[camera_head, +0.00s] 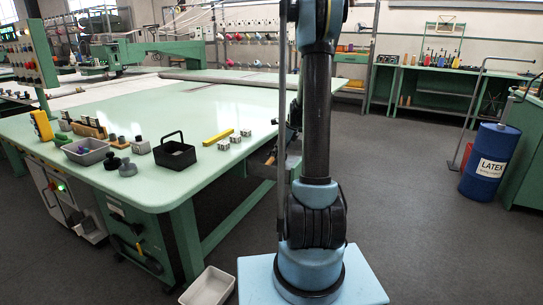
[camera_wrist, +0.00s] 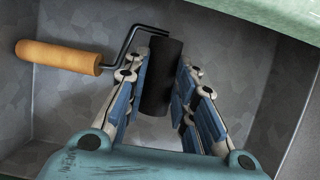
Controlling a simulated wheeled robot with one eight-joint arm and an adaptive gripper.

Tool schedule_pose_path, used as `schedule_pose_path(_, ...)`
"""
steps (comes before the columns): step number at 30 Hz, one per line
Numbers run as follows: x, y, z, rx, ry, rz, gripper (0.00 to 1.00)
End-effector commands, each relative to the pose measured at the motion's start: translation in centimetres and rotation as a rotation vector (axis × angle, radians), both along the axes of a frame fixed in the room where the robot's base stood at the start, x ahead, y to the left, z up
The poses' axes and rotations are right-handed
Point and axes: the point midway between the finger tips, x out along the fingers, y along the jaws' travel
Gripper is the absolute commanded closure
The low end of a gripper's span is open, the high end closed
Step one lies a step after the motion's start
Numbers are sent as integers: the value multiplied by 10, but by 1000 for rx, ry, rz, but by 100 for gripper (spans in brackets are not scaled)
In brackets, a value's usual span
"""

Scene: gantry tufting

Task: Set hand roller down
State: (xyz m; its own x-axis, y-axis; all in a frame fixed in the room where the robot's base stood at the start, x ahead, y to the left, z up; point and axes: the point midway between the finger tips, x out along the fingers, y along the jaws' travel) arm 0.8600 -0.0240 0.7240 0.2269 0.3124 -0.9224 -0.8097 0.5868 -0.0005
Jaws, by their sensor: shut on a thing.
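The hand roller shows in the wrist view, with a wooden orange-brown handle (camera_wrist: 58,57), a bent dark metal rod and a black roller sleeve (camera_wrist: 162,85). My gripper (camera_wrist: 165,68) is shut on the black sleeve, one blue-padded finger on each side. The handle sticks out to the left of the fingers. Grey mottled surfaces (camera_wrist: 225,50) with upright-looking sides lie behind and around the roller, like the inside of a bin. I cannot tell whether the roller touches them. My gripper and the roller are not seen in the head view.
A green edge (camera_wrist: 285,15) crosses the wrist view's top right. In the head view, the pale green table (camera_head: 190,110) holds a black basket (camera_head: 175,153), a grey tray (camera_head: 86,151) and small tools. A pale bin (camera_head: 208,288) stands on the floor; a blue drum (camera_head: 489,163) stands right.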

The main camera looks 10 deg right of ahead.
Motion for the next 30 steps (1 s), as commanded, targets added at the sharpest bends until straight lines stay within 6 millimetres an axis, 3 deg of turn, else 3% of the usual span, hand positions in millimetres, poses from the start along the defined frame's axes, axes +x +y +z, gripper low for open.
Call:
schedule_pose_path(5, 4, 5, -2, 0, 0, 1, 100)
schedule_pose_path(12, 24, 32, -2, 0, -1, 2, 100)
schedule_pose_path(16, 24, 31, -14, 0, 0, -2, 100)
schedule_pose_path(26, 24, 31, -16, 0, 0, -2, 100)
schedule_pose_path(27, 24, 31, -15, 0, 0, -2, 66)
schedule_pose_path(29, 24, 31, -15, 0, 0, -2, 55)
schedule_pose_path(30, 24, 31, -15, 0, 0, -2, 55)
